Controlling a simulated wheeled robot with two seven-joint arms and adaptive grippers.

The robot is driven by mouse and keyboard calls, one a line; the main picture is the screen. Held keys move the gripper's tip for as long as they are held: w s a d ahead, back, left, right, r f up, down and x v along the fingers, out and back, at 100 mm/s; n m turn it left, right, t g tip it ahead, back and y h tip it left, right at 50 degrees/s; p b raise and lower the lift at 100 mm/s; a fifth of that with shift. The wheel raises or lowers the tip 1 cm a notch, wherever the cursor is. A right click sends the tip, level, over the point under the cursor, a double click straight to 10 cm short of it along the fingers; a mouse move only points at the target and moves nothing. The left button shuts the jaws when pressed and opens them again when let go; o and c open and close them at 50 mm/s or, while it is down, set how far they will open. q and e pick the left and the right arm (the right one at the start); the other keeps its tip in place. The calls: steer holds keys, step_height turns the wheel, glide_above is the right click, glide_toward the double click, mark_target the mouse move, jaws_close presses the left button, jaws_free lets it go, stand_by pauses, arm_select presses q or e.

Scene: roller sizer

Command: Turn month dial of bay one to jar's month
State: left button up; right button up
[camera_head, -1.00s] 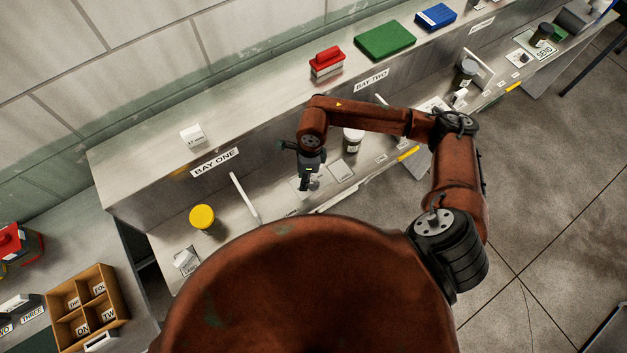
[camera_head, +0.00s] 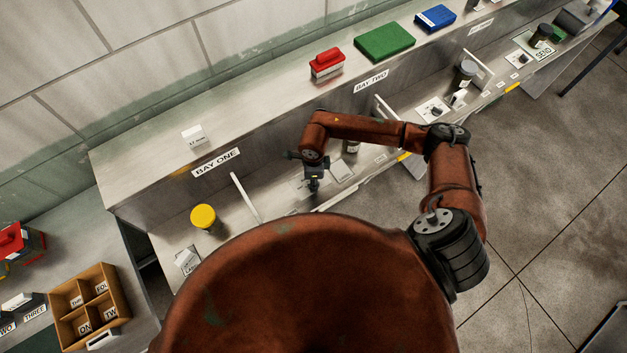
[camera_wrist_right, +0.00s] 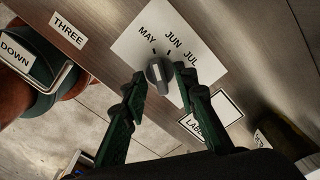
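The month dial is a grey knob (camera_wrist_right: 160,75) on a white plate (camera_wrist_right: 150,30) marked MAY, JUN and JUL in the right wrist view. Which month it points at is unclear. My right gripper (camera_wrist_right: 160,76) has its green fingers apart on either side of the knob, with a small gap seeming to show on the right; contact is unclear. In the head view my right gripper (camera_head: 314,186) is low over the bay one counter and mostly hides the dial. A jar with a yellow lid (camera_head: 204,217) stands at the left of bay one; its month is not readable. My left gripper is out of view.
A LABEL square (camera_wrist_right: 218,108) lies beside the dial plate, and a dark jar (camera_wrist_right: 285,140) is at the right wrist view's edge. An upright white divider (camera_head: 245,198) stands between the yellow-lidded jar and my right gripper. A wooden sorter (camera_head: 90,305) sits lower left.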

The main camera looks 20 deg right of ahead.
steer(key=shift+c, duration=0.3)
jaws_close()
steer(key=shift+m, duration=0.4)
steer(key=m, duration=0.2)
steer(key=shift+m+b, duration=0.3)
steer(key=shift+b, duration=0.05)
steer(key=shift+m, duration=2.2)
steer(key=shift+o, duration=0.3)
jaws_free()
